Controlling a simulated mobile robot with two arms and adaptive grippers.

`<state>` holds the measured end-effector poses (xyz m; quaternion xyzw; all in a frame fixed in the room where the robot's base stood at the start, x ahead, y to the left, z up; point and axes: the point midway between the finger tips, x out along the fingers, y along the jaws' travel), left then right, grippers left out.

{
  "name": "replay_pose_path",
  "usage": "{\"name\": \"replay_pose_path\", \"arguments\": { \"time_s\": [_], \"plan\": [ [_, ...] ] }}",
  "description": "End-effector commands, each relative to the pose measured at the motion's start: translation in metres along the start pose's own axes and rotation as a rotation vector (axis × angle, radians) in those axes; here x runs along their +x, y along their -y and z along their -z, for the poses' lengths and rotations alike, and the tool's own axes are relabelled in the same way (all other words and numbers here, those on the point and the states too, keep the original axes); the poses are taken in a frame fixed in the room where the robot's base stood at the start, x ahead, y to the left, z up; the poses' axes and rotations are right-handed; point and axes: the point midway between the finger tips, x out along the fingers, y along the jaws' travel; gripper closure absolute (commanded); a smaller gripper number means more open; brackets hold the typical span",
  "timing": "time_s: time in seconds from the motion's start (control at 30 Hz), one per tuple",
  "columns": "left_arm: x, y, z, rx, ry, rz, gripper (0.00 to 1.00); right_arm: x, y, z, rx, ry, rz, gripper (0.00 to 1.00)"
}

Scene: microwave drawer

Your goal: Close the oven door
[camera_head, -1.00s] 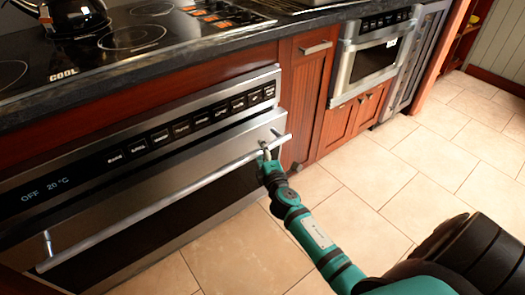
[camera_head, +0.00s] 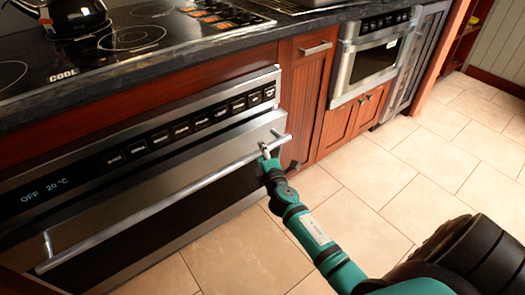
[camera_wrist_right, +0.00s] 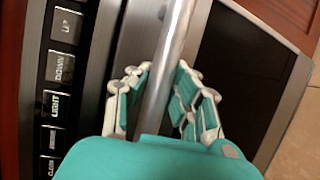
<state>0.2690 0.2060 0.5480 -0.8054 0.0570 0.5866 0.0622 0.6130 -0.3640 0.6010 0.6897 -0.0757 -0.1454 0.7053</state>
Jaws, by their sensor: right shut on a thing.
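The oven door (camera_head: 225,150) is a steel panel with a dark window below the button strip, and it looks nearly flush with the oven front. Its long bar handle (camera_head: 150,212) runs across it. My right gripper (camera_head: 266,153) is at the right end of the handle. In the right wrist view, the handle (camera_wrist_right: 170,60) passes between the two fingers of my right gripper (camera_wrist_right: 162,95), which is shut on it. The dark window (camera_wrist_right: 245,70) lies to the right there. My left gripper is not in view.
The oven's control panel (camera_head: 130,146) reads OFF 20 °C. Above are a black cooktop (camera_head: 130,38) and a kettle (camera_head: 75,18). A microwave drawer (camera_head: 375,58) is at the right. The tiled floor (camera_head: 340,190) is clear in front.

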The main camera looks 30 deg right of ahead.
Motion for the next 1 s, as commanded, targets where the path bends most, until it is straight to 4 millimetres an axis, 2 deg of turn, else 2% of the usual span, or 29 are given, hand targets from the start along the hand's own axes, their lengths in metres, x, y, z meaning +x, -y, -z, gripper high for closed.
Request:
{"name": "replay_pose_path", "arguments": {
  "time_s": [0.17,0.4,0.5,0.77,0.8,1.0],
  "plan": [
    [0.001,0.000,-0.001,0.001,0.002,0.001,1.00,0.002,-0.001,0.001,-0.002,0.000,-0.001,1.00],
    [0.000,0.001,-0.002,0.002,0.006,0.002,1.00,0.034,-0.014,0.014,-0.002,0.000,-0.003,1.00],
    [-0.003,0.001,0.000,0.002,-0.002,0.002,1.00,0.041,-0.017,0.017,-0.004,0.000,-0.001,1.00],
    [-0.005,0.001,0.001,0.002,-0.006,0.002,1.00,0.042,-0.019,0.018,-0.004,-0.002,-0.004,1.00],
    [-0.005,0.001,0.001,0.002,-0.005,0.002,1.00,0.042,-0.019,0.018,-0.004,-0.003,-0.005,0.84],
    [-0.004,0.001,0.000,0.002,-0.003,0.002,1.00,0.042,-0.019,0.018,-0.003,-0.002,-0.003,0.58]
  ]
}}
